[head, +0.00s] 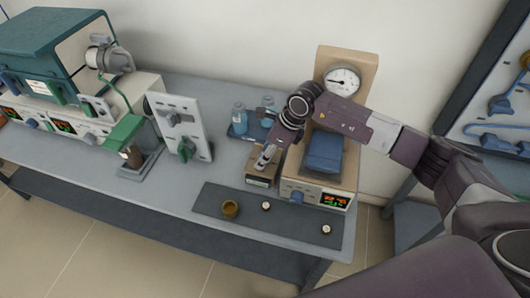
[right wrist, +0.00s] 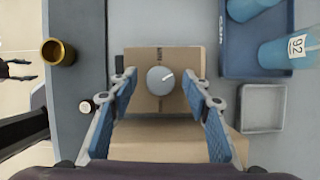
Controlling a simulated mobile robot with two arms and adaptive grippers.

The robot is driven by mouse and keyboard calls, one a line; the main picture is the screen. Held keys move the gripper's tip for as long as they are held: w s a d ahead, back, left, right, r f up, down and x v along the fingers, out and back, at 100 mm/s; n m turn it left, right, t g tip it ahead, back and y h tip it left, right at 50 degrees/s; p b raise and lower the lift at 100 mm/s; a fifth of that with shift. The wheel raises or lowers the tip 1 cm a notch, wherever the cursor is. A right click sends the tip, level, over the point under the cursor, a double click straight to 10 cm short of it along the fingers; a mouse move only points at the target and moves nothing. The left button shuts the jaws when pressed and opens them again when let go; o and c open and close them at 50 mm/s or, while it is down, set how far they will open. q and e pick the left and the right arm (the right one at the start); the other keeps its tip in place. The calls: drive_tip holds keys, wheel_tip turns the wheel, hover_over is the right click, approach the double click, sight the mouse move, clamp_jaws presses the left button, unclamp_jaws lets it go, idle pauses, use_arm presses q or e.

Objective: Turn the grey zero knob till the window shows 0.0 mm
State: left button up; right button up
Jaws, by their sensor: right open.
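The grey round knob (right wrist: 160,80) with a white pointer line sits on top of a small tan box (right wrist: 137,98) in the right wrist view. The pointer points up and to the right. My right gripper (right wrist: 159,84) is open, with one finger on each side of the knob and gaps showing between. In the head view my right gripper (head: 263,162) is over the same box (head: 259,182) and hides the knob. The box's front has a dark panel, too small to read. A dark jointed shape (right wrist: 16,70) at the right wrist view's left edge may be my left gripper.
Right of the box stands a tan unit with a dial gauge (head: 342,80), blue block (head: 324,151) and lit display (head: 334,200). A blue tray (head: 240,137) with bottles stands behind. A dark mat (head: 285,222) in front holds a brass cup (head: 230,209) and two small round pieces.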

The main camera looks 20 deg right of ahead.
drive_tip(key=c, duration=1.1)
use_arm(q)
drive_tip(key=shift+s, duration=0.1)
use_arm(e)
drive_tip(key=shift+c, duration=0.2)
